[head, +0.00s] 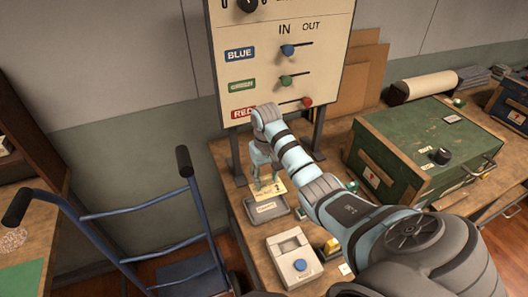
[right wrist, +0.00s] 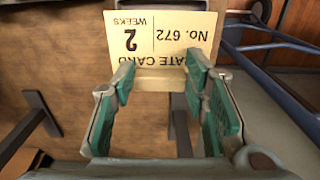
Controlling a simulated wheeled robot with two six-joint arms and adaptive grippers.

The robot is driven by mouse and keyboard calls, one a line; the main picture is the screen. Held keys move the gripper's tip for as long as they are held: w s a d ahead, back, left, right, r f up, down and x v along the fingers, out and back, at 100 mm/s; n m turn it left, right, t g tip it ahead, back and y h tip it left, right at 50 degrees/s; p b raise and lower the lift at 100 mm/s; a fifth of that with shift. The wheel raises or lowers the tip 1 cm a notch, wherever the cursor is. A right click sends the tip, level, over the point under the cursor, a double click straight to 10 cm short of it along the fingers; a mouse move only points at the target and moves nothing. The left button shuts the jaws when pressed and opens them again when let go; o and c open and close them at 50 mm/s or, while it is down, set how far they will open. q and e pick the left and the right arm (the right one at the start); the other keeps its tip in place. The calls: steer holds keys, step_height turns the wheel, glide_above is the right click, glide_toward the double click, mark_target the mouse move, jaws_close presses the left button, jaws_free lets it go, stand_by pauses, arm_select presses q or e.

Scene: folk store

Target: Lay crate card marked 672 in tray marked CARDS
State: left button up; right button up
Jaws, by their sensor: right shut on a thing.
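The cream and yellow crate card (head: 270,193) is in my right gripper (head: 265,172), whose fingers point down over the workbench. In the right wrist view the card (right wrist: 160,42) shows upside down and reads No. 672 and 2 WEEKS. The green-padded fingers (right wrist: 158,105) are shut on its near edge. A shallow grey tray (head: 281,209) with a small label, too small to read surely, lies on the bench just below the card. The card overlaps the tray's back edge in the picture; I cannot tell whether they touch. My left gripper is not in view.
A white device with a blue button (head: 291,262) stands in front of the tray. A green crate (head: 425,150) fills the bench to the right. The BLUE/RED lever board (head: 275,70) rises behind. A blue hand truck (head: 140,212) stands left of the bench.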

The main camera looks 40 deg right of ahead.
steer(key=b, duration=0.1)
glide_above(264, 203)
steer(key=f, duration=0.8)
steer(key=shift+w+f, duration=0.2)
steer(key=shift+f, duration=0.05)
step_height(264, 203, down, 2)
steer(key=shift+s+f+b, duration=0.15)
steer(key=shift+f+b, duration=0.1)
steer(key=shift+b, duration=0.45)
steer(key=shift+s+r, duration=0.1)
steer(key=shift+r, duration=0.05)
steer(key=shift+f, duration=0.25)
steer(key=o, duration=0.8)
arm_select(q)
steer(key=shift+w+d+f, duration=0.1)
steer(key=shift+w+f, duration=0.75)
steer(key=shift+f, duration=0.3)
arm_select(e)
steer(key=shift+o, duration=0.2)
steer(key=shift+r, duration=0.1)
step_height(264, 203, up, 12)
steer(key=p, duration=0.3)
steer(key=shift+r, duration=0.15)
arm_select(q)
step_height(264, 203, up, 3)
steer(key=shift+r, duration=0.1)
